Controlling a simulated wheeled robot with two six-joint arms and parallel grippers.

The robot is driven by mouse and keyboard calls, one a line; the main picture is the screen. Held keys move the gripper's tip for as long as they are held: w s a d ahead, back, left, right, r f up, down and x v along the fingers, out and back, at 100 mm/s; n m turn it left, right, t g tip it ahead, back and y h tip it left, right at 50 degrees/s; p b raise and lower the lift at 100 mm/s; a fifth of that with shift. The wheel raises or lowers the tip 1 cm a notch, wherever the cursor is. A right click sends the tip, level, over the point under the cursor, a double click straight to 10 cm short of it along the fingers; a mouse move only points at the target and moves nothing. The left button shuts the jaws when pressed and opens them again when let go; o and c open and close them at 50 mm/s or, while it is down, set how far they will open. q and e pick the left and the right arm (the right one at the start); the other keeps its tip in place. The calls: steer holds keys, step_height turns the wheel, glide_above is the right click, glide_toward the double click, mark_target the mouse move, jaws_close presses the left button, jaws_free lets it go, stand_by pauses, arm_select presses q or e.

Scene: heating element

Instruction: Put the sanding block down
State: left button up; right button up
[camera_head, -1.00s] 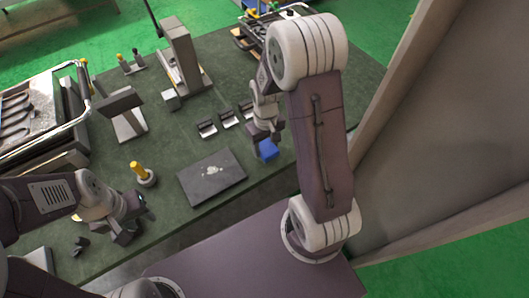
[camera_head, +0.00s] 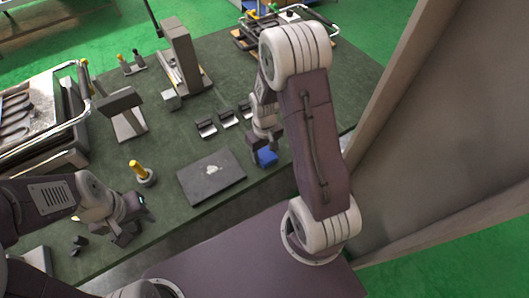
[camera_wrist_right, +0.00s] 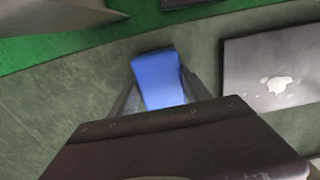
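The blue sanding block (camera_head: 265,157) is at my right gripper (camera_head: 262,148), over the green bench top near its front edge. In the right wrist view the block (camera_wrist_right: 159,79) sits between the two fingers of my right gripper (camera_wrist_right: 160,95), which are shut on its sides. I cannot tell whether its underside touches the bench. My left gripper (camera_head: 130,217) is low over the bench at the left, apart from the block; its finger gap is unclear.
A dark plate (camera_head: 195,190) with pale marks lies left of the block. Several small dark holders (camera_head: 228,117) stand behind it. A yellow-handled tool (camera_head: 136,169) stands near my left gripper. The green bench (camera_head: 277,178) looks bare around the block.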

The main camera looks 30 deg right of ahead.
mark_target(264, 151)
steer(key=shift+s+f, duration=0.2)
steer(key=shift+f, duration=0.1)
steer(key=shift+s+a, duration=0.1)
steer(key=shift+s, duration=0.05)
steer(key=shift+r, duration=0.3)
steer(key=r, duration=0.1)
steer(key=w+r+p, duration=0.1)
steer(key=r, duration=0.1)
steer(key=shift+r, duration=0.3)
step_height(264, 151, up, 8)
steer(key=p, duration=0.1)
steer(key=s+a+m+t, duration=0.1)
steer(key=s+a, duration=0.3)
steer(key=s, duration=0.4)
steer(key=shift+s+a, duration=0.2)
steer(key=shift+a, duration=0.15)
